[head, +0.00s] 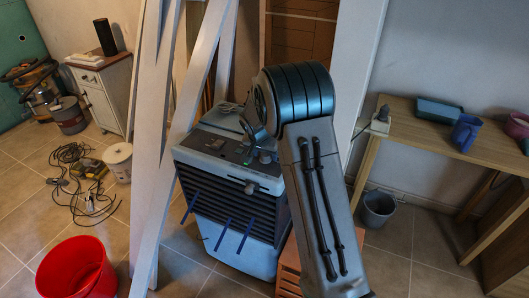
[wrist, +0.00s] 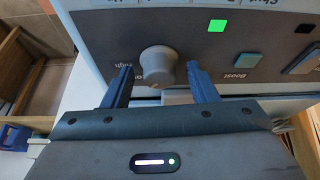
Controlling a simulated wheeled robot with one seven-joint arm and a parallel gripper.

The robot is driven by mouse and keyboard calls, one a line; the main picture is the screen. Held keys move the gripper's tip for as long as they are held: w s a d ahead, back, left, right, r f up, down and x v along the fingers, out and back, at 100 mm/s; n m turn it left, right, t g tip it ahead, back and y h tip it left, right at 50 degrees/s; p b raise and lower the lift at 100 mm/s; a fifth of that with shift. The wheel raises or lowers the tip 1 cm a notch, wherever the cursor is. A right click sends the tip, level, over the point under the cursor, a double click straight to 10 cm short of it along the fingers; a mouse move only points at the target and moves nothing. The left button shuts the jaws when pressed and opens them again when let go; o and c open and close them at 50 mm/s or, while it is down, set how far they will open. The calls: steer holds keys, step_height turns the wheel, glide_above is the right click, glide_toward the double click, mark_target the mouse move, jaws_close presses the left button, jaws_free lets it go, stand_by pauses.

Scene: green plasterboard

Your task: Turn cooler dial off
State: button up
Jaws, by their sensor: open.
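The cooler (head: 230,215) is a grey box with a dark slatted front and a control panel on its sloping top. Its dial (wrist: 158,66) is a round grey knob in the wrist view, on a grey panel with "High" lettering to its left. My gripper (wrist: 160,82) is open, one dark blue finger on each side of the dial, with a visible gap to it on both sides. Nothing is held. In the head view my arm reaches over the cooler's top from the right and the dial is hard to make out.
A lit green square (wrist: 217,25) and a "Boost" switch (wrist: 247,60) sit right of the dial. White leaning boards (head: 180,120) stand just left of the cooler. A wooden table (head: 440,135) is at the right. A red bucket (head: 75,270) and cables lie on the left floor.

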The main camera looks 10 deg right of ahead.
steer(key=c, duration=1)
steer(key=shift+n+b, duration=0.4)
steer(key=shift+b, duration=0.05)
steer(key=n, duration=0.1)
steer(key=n+y+b, duration=0.1)
steer(key=shift+d+n+t, duration=0.2)
steer(key=shift+n+t, duration=0.1)
steer(key=shift+n, duration=0.1)
steer(key=shift+n+y, duration=1)
steer(key=shift+n, duration=1.2)
steer(key=o, duration=1)
